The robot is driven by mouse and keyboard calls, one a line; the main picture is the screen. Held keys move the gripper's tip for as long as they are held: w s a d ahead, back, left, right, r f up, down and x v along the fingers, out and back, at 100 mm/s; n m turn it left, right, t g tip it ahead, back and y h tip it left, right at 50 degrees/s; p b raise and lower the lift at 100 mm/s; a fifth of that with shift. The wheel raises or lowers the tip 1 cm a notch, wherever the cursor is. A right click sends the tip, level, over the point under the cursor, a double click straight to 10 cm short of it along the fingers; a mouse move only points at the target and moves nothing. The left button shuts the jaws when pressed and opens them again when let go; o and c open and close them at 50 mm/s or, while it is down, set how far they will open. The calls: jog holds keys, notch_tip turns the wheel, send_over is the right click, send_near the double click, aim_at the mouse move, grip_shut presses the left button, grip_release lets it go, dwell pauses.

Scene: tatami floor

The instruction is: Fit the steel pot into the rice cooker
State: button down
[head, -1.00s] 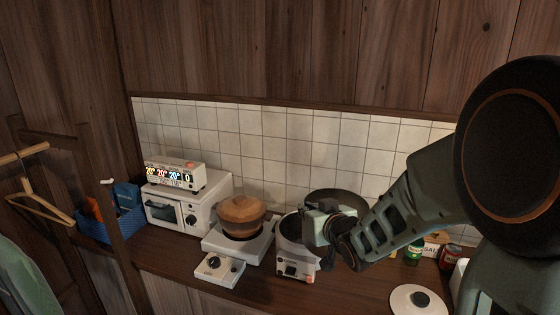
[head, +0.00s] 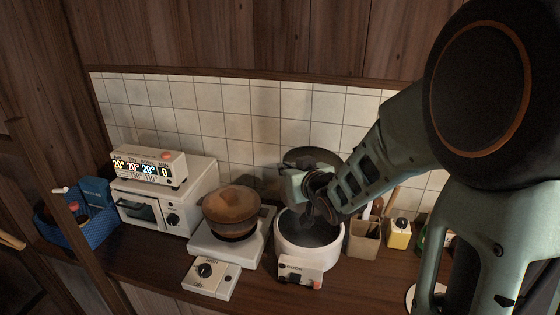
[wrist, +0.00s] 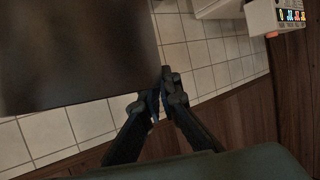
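The white rice cooker (head: 287,252) stands on the counter with its lid off and its dark inside showing. My gripper (head: 314,206) is above the cooker in the head view. A dark round rim, apparently the steel pot (head: 312,155), shows just behind and above the gripper; most of its body is hidden. In the wrist view a large dark, brownish surface, apparently the pot's side (wrist: 75,55), fills the upper left. The fingertips (wrist: 160,98) are close together at its lower corner and appear shut on its edge. The exact contact is hard to see.
A utensil holder (head: 364,242) and a yellow container (head: 399,235) stand close on the right. A tiled wall is behind.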

aim_at(288, 202)
jog(key=shift+w+r, duration=0.1)
jog(key=shift+w, duration=0.15)
jog(key=shift+s+f+b, duration=0.1)
jog(key=shift+f+b, duration=0.35)
notch_tip(288, 202, down, 9)
jog(key=b, duration=0.8)
jog(key=shift+f, duration=0.15)
jog(key=shift+s+f, duration=0.1)
jog(key=shift+f, duration=0.05)
jog(key=shift+s+d, duration=0.25)
jog(key=shift+s, duration=0.25)
jog(key=shift+s+r, duration=0.3)
jog(key=shift+s, duration=0.1)
jog(key=shift+f+b, duration=2.15)
jog(key=shift+b, duration=0.1)
dwell(0.5)
jog(key=shift+s+f, duration=0.1)
jog(key=shift+f, duration=0.15)
dwell(0.3)
